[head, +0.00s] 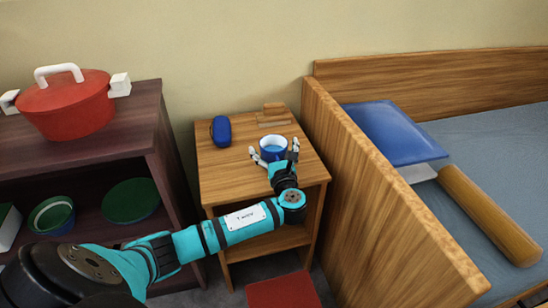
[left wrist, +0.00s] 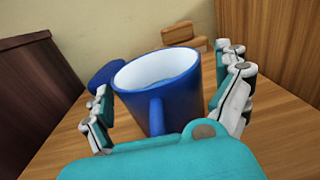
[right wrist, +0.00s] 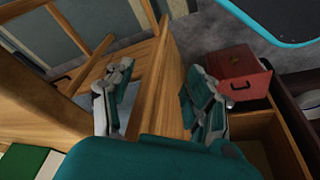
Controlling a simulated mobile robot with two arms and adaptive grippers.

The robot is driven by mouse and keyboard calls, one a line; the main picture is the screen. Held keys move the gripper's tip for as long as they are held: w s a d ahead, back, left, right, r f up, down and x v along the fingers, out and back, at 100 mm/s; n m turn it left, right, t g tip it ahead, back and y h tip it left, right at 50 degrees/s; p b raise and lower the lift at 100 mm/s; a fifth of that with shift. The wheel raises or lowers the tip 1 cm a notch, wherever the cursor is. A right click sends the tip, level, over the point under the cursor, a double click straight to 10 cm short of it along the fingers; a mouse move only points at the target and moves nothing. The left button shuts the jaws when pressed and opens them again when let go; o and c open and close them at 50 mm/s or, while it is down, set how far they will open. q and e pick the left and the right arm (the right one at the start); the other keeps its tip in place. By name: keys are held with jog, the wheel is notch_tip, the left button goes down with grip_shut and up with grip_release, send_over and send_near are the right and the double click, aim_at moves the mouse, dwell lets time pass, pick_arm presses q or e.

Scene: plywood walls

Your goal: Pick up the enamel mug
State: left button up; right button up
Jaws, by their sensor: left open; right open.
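The enamel mug (head: 273,150) is blue outside and white inside. It stands upright on the small wooden nightstand (head: 225,178). In the left wrist view the mug (left wrist: 158,95) sits between the two spread fingers, its handle facing my palm. My left gripper (head: 275,157) is open around the mug. In the left wrist view a gap shows between the left finger and the mug; whether the right finger touches it I cannot tell. My right gripper (right wrist: 158,100) is open and empty in its own wrist view, away from the mug. It is not in the head view.
A blue oval case (head: 221,130) and a small wooden object (head: 274,112) lie behind the mug. A dark shelf with a red pot (head: 68,105) stands at left. The bed's wooden side panel (head: 360,185) rises close at right. A red box (head: 284,291) is on the floor.

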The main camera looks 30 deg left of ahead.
pick_arm(q)
jog(key=c, duration=1.4)
jog(key=shift+c, duration=0.2)
